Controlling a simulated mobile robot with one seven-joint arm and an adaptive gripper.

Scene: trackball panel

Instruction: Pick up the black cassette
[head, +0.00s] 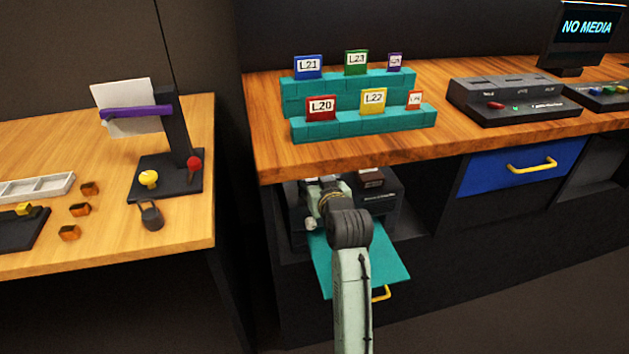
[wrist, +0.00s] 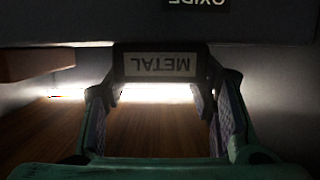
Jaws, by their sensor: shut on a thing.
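In the wrist view, a dark cassette (wrist: 160,64) with a white label reading "METAL", upside down in the picture, sits between my fingertips. My gripper (wrist: 157,90) is shut on it, with one finger at each side. In the head view my arm reaches below the right counter's front edge, into the open cabinet space. The fingertips and the held cassette are not clear there.
A dark surface (wrist: 100,25) with an "OXIDE" label is close above the cassette. A dark device (head: 385,200) stands in the cabinet over a teal pull-out board (head: 390,262). The wooden counter (head: 300,168) overhangs my gripper. A blue drawer (head: 500,170) is at right.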

